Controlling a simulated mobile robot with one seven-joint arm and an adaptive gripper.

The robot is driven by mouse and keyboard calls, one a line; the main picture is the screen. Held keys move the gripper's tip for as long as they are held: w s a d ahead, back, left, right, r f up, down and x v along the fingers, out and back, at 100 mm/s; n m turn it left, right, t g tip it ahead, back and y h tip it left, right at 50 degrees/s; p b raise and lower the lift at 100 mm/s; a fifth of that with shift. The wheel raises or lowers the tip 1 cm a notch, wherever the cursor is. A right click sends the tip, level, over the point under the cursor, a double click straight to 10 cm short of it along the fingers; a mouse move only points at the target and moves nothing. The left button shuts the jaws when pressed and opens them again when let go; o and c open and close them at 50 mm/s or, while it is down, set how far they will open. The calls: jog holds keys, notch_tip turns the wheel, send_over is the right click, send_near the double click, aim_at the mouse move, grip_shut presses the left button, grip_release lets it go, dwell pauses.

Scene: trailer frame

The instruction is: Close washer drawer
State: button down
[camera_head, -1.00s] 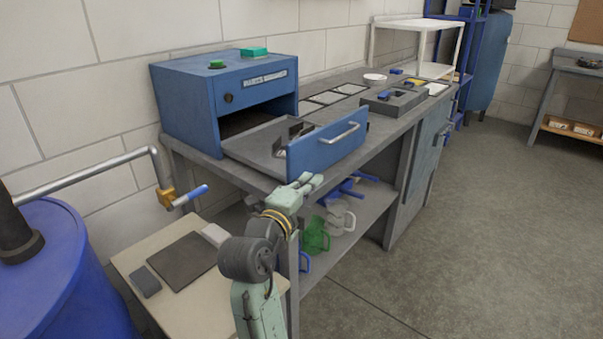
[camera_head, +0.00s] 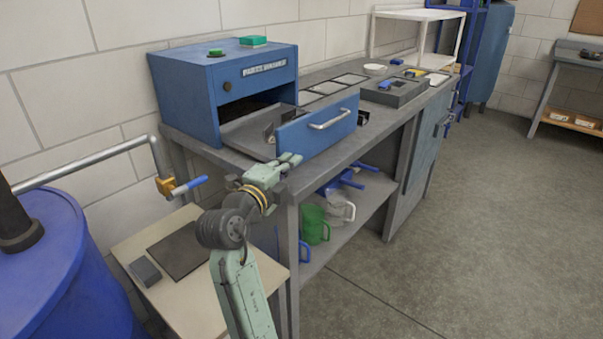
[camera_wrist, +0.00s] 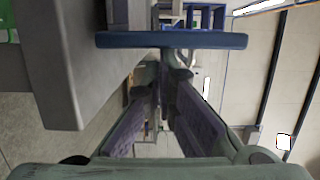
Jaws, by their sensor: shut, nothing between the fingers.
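The blue washer (camera_head: 180,100) stands on the grey bench. Its drawer is partly out, with a gap below the label. The blue drawer front (camera_head: 300,133) has a silver handle (camera_head: 330,119). Dark parts (camera_head: 271,129) lie in the grey drawer tray (camera_head: 247,133), mostly hidden by the front. My gripper (camera_head: 291,160) is shut and empty at the lower left of the drawer front, below and left of the handle. In the wrist view the fingertips (camera_wrist: 163,72) point at the blue edge of the drawer front (camera_wrist: 120,40); I cannot tell whether they touch it.
The bench (camera_head: 393,124) holds a grey tray (camera_head: 394,92) and a white bowl (camera_head: 375,69). Its lower shelf holds a green jug (camera_head: 313,222) and a white jug (camera_head: 338,208). A small table (camera_head: 128,252), a pipe and a blue barrel (camera_head: 65,275) stand left. Floor at right is clear.

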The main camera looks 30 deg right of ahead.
jog(key=w+a+b, duration=0.2)
jog(key=w+b, duration=0.1)
jog(key=w, duration=0.3)
jog(key=w+a+b, duration=0.2)
jog(key=w+a, duration=0.1)
jog(key=w, duration=0.4)
jog(key=w+a+b, duration=0.3)
jog(key=w, duration=0.3)
jog(key=shift+w+a+f+b, duration=0.1)
jog(key=shift+w+a+b, duration=0.1)
jog(key=shift+w+b, duration=0.15)
jog(key=shift+w+a, duration=0.25)
jog(key=shift+w, duration=0.45)
